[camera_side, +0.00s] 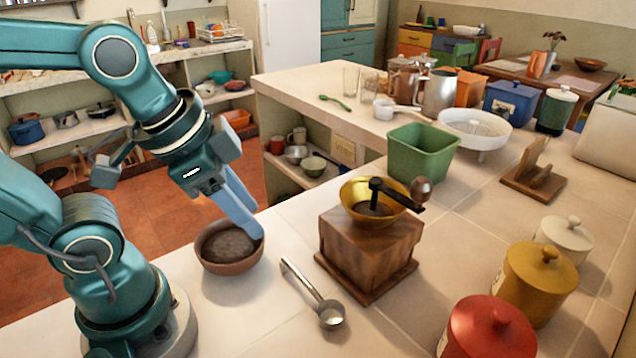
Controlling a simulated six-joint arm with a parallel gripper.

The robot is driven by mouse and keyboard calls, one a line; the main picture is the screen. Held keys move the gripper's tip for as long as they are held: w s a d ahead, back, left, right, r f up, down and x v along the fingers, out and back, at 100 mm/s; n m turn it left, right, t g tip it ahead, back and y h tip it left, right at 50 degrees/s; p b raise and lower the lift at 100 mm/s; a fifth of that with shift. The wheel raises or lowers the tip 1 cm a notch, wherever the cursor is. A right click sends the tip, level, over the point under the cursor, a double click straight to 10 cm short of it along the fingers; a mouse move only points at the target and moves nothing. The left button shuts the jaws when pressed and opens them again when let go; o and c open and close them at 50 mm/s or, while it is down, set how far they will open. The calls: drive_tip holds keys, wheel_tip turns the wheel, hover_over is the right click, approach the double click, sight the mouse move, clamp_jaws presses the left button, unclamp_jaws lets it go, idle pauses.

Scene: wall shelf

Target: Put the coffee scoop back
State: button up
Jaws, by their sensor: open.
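A metal coffee scoop (329,312) lies on the tiled counter, its bowl toward the front and its long handle pointing back and left. It lies in front of the wooden coffee grinder (367,246), which has a brass hopper and a crank. My gripper (248,222) is open and points down over the right side of a brown bowl (231,265) holding dark coffee grounds. Its fingers overlap in this view, so the gap between them is hidden. The fingertips are apart from the scoop, behind and left of it. Whether they touch the bowl's rim I cannot tell.
Red (487,330), yellow (538,283) and cream (563,237) lidded canisters stand at the right. A green bin (422,152), a wooden stand (534,180) and a white strainer (474,130) stand behind the grinder. The counter around the scoop is clear.

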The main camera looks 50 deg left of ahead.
drive_tip(key=n, duration=0.2)
drive_tip(key=s+n, duration=0.1)
drive_tip(key=n, duration=0.1)
drive_tip(key=shift+a+t, duration=0.2)
drive_tip(key=shift+t, duration=0.2)
